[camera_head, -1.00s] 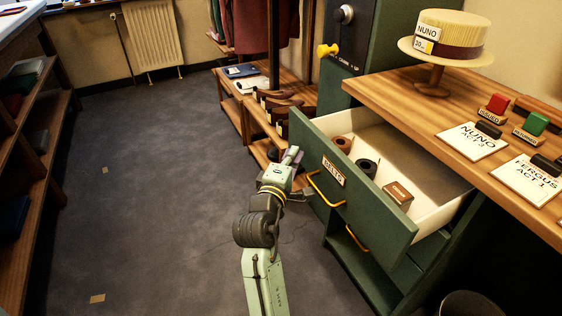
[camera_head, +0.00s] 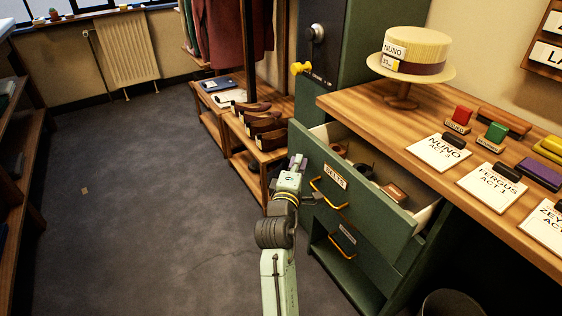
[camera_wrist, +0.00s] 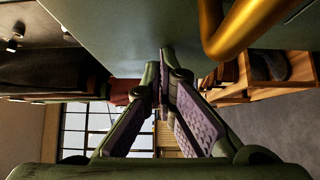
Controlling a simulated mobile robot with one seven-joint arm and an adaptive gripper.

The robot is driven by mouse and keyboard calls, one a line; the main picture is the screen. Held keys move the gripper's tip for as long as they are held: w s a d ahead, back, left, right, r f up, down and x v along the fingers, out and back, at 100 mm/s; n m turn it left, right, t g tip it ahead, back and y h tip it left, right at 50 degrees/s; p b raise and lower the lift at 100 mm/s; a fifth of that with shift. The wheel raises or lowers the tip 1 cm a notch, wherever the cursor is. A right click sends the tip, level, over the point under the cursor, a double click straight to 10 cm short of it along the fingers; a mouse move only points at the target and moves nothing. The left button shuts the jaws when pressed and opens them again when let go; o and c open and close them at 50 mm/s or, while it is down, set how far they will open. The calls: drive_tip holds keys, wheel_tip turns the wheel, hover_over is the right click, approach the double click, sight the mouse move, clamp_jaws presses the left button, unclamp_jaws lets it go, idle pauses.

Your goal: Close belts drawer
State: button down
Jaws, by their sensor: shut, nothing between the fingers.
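The green belts drawer (camera_head: 370,196) has a "BELTS" label and a brass handle (camera_head: 328,194). It is partly pulled out from under the wooden counter, with rolled belts and a small brown block (camera_head: 392,193) showing inside. My gripper (camera_head: 298,162) is at the left end of the drawer front, just left of the handle. In the wrist view my gripper (camera_wrist: 164,90) is shut and empty, its fingertips close to the green drawer front (camera_wrist: 140,25). The brass handle (camera_wrist: 235,35) is large at the upper right there. I cannot tell whether the fingertips touch the front.
A counter (camera_head: 440,120) above the drawer bears a straw hat (camera_head: 415,50) on a stand, name cards and stamps. A lower drawer handle (camera_head: 340,246) is below. A wooden shoe rack (camera_head: 262,130) stands left of the cabinet.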

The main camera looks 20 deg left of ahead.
drive_tip(key=w+d+p, duration=0.1)
drive_tip(key=w+d, duration=0.1)
drive_tip(key=w, duration=0.1)
drive_tip(key=w+d+p, duration=0.2)
drive_tip(key=w, duration=0.1)
drive_tip(key=w+d+p, duration=0.2)
drive_tip(key=d, duration=0.1)
drive_tip(key=shift+w+r, duration=0.1)
drive_tip(key=shift+w, duration=0.3)
